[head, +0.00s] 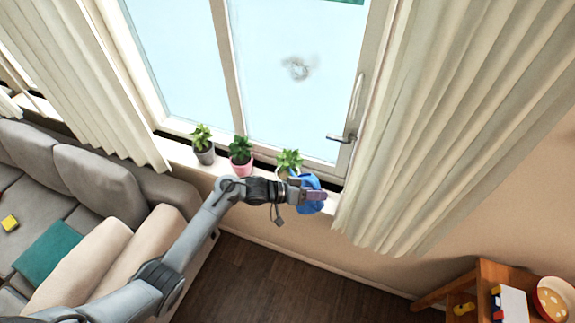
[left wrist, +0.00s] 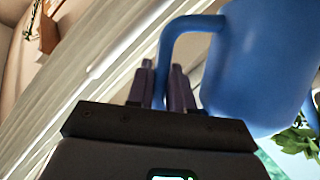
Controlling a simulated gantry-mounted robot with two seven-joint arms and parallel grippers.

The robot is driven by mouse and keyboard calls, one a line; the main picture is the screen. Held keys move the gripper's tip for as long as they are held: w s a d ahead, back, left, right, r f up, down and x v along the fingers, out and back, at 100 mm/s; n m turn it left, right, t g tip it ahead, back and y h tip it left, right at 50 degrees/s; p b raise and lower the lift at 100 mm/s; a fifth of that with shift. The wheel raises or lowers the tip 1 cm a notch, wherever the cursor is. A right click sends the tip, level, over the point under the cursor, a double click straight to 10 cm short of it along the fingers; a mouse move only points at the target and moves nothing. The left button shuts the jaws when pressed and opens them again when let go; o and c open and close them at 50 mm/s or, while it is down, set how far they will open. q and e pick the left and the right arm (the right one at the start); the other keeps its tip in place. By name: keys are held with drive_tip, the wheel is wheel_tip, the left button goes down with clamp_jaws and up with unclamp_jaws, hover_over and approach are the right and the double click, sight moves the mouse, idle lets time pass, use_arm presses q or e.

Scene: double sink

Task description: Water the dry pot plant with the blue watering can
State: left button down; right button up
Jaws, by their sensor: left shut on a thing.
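The blue watering can (head: 311,181) is at the right end of the window sill, beside the third potted plant. My left gripper (head: 306,195) is shut on its handle; in the left wrist view the handle (left wrist: 167,50) runs down between the fingers (left wrist: 164,88). Whether the can touches the sill is hidden. I cannot tell which is dry. My right gripper is not in view.
The white window sill (head: 178,152) runs under the closed window (head: 290,90). A cream curtain (head: 440,110) hangs close to the can's right. A grey sofa (head: 95,180) stands at left, a wooden shelf (head: 485,280) at lower right. The dark floor between is clear.

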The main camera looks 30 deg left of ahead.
sight(316, 189)
use_arm(q)
drive_tip(key=shift+w+a+r, duration=0.2)
drive_tip(key=shift+a+r, duration=0.1)
drive_tip(key=shift+r, duration=0.45)
drive_tip(key=r+m+y, duration=0.1)
drive_tip(key=m+y, duration=0.1)
drive_tip(key=m, duration=0.1)
drive_tip(key=shift+r+t, duration=0.4)
drive_tip(key=shift+r+m+t+y+b, duration=0.3)
drive_tip(key=shift+m+y, duration=0.2)
drive_tip(key=shift+m, duration=0.3)
drive_tip(key=shift+r+m, duration=0.25)
drive_tip(key=shift+m, duration=0.05)
